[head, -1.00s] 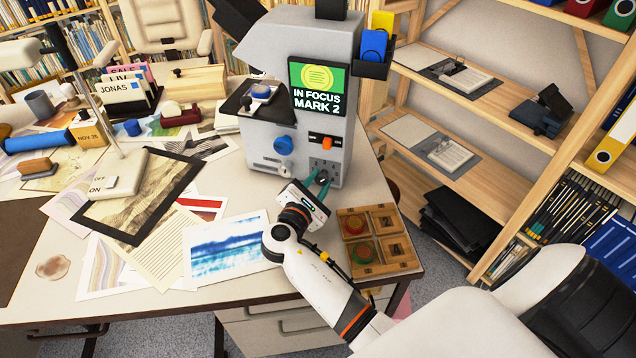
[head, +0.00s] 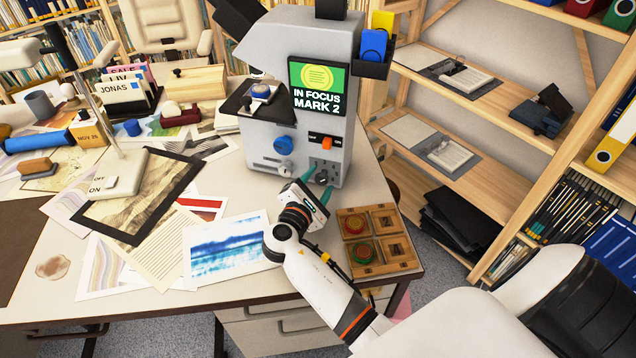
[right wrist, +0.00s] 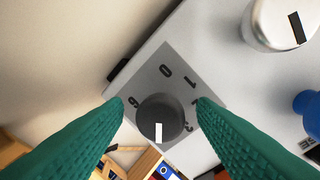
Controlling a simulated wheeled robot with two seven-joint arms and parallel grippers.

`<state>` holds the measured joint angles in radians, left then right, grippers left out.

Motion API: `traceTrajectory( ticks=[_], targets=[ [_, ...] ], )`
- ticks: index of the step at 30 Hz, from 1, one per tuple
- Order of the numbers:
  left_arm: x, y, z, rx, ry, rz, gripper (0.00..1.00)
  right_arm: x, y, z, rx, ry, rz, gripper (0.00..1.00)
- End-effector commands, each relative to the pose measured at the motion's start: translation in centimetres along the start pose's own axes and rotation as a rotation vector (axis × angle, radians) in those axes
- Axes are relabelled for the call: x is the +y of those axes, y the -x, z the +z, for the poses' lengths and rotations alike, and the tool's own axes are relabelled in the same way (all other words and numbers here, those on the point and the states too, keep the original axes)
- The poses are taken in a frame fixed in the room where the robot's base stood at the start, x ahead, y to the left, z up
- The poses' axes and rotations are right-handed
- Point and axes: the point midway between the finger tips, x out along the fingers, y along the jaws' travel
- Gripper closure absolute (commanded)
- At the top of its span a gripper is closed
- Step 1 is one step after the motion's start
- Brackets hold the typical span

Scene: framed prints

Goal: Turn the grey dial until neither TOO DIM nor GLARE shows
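The grey dial (right wrist: 160,112) sits on a square plate with numbers around it. Its white mark points toward the bottom of the right wrist view. In the head view the dial (head: 322,178) is low on the front of the grey machine (head: 262,118). My right gripper (right wrist: 161,102) is open, with a teal finger on each side of the dial and a visible gap to each. It also shows in the head view (head: 317,188). The machine's screen (head: 318,87) is green and reads IN FOCUS, MARK 2; neither TOO DIM nor GLARE shows. My left gripper is out of view.
A blue knob (head: 283,145) and an orange switch (head: 327,142) are on the machine above the dial. A wooden tray (head: 378,262) with round pieces lies right of my right wrist. Prints and papers cover the desk to the left. Wooden shelves stand at right.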

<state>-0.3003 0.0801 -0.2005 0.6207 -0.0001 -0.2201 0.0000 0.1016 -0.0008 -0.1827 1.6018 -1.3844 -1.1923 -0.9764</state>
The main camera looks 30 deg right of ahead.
Motion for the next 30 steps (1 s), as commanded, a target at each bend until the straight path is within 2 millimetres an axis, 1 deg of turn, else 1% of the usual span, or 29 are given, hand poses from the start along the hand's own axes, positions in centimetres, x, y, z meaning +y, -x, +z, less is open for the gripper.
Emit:
traceTrajectory(
  ticks=[7, 11, 14, 21, 24, 27, 30],
  targets=[
    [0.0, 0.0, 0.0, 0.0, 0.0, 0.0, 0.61, -0.1, 0.1, 0.0, 0.0, 0.0, -0.001, 0.48],
    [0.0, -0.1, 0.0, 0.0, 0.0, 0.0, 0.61, 0.0, 1.2, 0.1, -0.002, -0.001, 0.0, 0.48],
    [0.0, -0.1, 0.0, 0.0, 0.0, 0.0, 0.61, 0.0, 2.9, 0.1, -0.003, -0.001, 0.0, 0.48],
    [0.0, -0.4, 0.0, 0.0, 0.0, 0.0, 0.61, 0.1, 8.1, 0.1, -0.003, -0.002, 0.001, 0.48],
    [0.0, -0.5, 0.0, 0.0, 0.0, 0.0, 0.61, 0.1, 9.8, 0.1, -0.002, -0.001, 0.001, 0.48],
    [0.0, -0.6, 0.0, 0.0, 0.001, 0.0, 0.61, 0.1, 11.1, 0.1, -0.002, 0.0, 0.001, 0.48],
    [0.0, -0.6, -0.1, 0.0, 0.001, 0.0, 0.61, 0.0, 11.8, 0.0, 0.0, 0.0, 0.0, 0.48]
  ],
)
